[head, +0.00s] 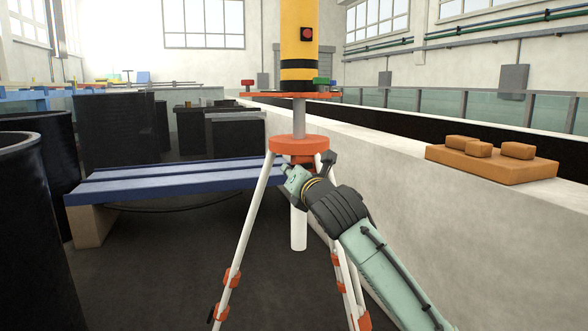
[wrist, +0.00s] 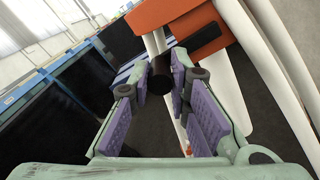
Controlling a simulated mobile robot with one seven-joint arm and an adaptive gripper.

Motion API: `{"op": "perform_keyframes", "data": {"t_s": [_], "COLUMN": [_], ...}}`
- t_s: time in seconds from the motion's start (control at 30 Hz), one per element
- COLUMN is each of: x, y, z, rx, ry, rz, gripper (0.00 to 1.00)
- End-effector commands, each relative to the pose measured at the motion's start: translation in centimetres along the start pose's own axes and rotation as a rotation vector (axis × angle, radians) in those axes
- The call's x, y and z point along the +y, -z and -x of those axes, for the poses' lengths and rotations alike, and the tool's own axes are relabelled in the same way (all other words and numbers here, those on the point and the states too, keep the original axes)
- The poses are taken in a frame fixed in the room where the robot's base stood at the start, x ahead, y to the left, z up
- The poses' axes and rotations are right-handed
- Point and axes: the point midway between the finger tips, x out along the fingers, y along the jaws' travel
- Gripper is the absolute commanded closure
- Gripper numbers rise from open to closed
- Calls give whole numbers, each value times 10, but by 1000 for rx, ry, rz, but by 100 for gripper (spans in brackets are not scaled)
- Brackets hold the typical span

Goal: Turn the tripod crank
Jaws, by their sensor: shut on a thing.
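The tripod has an orange head (head: 298,145) and white legs (head: 243,240) with orange clamps. A grey column rises from it, and a white tube hangs below. The orange head also shows at the top of the wrist view (wrist: 188,25). The crank's dark round handle (wrist: 161,86) sits between the purple pads of my gripper (wrist: 162,70), which is shut on it. In the head view my gripper (head: 291,173) is just below the orange head, reaching in from the lower right; the handle is hard to make out there.
A blue bench (head: 170,178) is behind to the left. A pale wall (head: 480,215) with an orange block tray (head: 490,162) runs along the right. A dark tub (head: 30,230) is at left.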

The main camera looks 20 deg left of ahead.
Motion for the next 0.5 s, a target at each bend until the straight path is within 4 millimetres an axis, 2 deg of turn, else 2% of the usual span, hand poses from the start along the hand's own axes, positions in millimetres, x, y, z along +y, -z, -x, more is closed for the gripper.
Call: {"op": "perform_keyframes", "data": {"t_s": [0.5], "x": [-21], "y": [18], "z": [1], "rx": [0], "ry": [2], "rz": [494], "gripper": [100]}}
